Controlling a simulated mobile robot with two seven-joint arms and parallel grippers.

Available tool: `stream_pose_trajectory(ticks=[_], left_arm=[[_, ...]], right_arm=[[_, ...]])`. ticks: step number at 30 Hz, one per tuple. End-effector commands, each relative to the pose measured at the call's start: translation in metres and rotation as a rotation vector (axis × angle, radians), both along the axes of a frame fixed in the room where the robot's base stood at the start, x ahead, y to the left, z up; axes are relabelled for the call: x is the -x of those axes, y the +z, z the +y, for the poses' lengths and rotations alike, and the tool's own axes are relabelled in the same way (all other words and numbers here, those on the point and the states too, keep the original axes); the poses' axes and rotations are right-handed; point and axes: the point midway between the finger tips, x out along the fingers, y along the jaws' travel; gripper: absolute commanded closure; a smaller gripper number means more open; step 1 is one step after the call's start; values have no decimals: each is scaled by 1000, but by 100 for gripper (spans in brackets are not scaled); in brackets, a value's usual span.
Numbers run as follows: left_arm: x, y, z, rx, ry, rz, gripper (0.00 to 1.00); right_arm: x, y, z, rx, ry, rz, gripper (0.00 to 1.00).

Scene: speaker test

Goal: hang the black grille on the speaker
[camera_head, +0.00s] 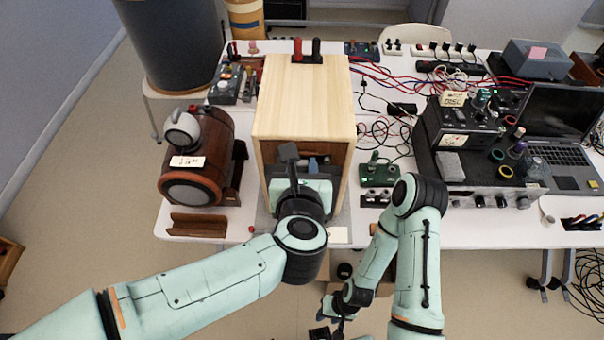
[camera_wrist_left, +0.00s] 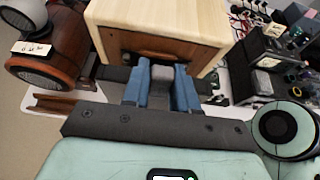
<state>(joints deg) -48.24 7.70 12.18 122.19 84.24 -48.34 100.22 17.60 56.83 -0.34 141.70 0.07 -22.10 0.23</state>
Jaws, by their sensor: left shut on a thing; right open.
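The speaker is a pale wooden box (camera_head: 302,100) with a brown front, standing near the table's front edge. The wrist view shows its top and brown front panel (camera_wrist_left: 150,46). My left gripper (camera_head: 312,167) is in front of it, largely covered by my wrist. Its blue fingers (camera_wrist_left: 161,88) are shut on a grey block joined to a dark flat piece, apparently the black grille (camera_wrist_left: 114,73), seen nearly edge-on below the front panel. I cannot tell whether it touches the speaker. My right gripper (camera_head: 328,318) is open and low, below the table's front edge.
A round brown device (camera_head: 197,160) stands left of the speaker, with a brown wooden tray (camera_head: 197,225) before it. A green pedal (camera_head: 380,174), black equipment (camera_head: 460,150), a laptop (camera_head: 560,120) and red cables are to the right. A red and a black handle stand behind the speaker.

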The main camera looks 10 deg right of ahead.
Motion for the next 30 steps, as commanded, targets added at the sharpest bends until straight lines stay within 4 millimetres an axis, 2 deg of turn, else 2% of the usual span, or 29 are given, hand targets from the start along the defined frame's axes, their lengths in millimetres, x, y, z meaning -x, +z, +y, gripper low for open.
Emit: stream_pose_trajectory(ticks=[15, 30], left_arm=[[-39, 2, -11, 0, 1, -2, 100], [-49, 0, -14, 1, -1, -1, 100]], right_arm=[[-17, 23, 0, 0, 0, -20, 60], [-14, 19, 0, 0, 0, -16, 60]])
